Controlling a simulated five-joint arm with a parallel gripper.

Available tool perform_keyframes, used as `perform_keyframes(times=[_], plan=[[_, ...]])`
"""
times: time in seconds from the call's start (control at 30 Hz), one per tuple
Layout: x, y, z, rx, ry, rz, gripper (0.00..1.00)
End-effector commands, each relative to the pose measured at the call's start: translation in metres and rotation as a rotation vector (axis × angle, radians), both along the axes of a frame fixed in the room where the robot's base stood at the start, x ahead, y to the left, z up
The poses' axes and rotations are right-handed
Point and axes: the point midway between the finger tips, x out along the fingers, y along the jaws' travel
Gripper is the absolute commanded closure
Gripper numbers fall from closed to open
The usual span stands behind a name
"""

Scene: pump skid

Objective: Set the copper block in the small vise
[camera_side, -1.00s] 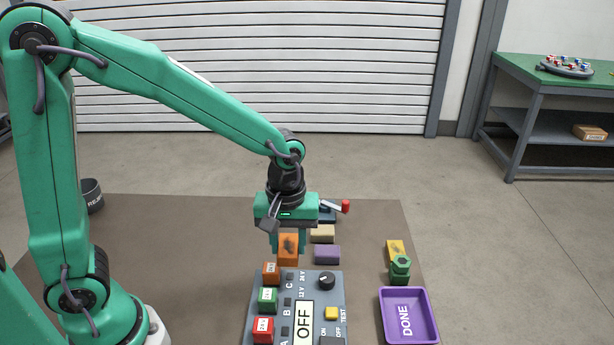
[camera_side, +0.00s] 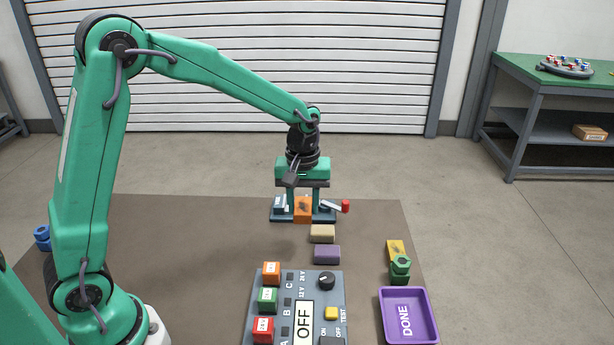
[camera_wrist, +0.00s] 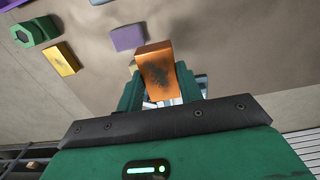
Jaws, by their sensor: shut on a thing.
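The copper block (camera_side: 303,209) is orange with a dark smudge on its face. My gripper (camera_side: 304,203) is shut on it, with one finger on each side. The block is at the small vise (camera_side: 277,214), a dark blue-grey device with a red-tipped handle (camera_side: 345,206); I cannot tell whether it rests between the jaws or hangs just above them. In the wrist view the block (camera_wrist: 154,68) stands out between my green fingers and hides most of the vise behind it.
A tan block (camera_side: 322,233) and a purple block (camera_side: 327,254) lie in front of the vise. A switch panel (camera_side: 331,293) reading OFF is nearer the camera. A green nut (camera_side: 400,266), a yellow block (camera_side: 396,247) and the purple DONE tray (camera_side: 432,338) are at right.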

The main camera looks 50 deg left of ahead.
Motion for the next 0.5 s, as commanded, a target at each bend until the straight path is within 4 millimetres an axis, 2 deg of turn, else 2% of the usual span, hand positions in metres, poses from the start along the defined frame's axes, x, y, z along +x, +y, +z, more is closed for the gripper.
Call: perform_keyframes(times=[0.03,0.2,0.4,0.5], plan=[[0.012,0.013,-0.001,0.0,-0.001,0.007,0.82],[0.044,0.053,-0.004,0.0,0.0,0.006,0.82],[0.07,0.095,-0.008,0.0,-0.001,0.003,0.82],[0.077,0.109,-0.01,0.0,-0.001,0.002,0.82]])
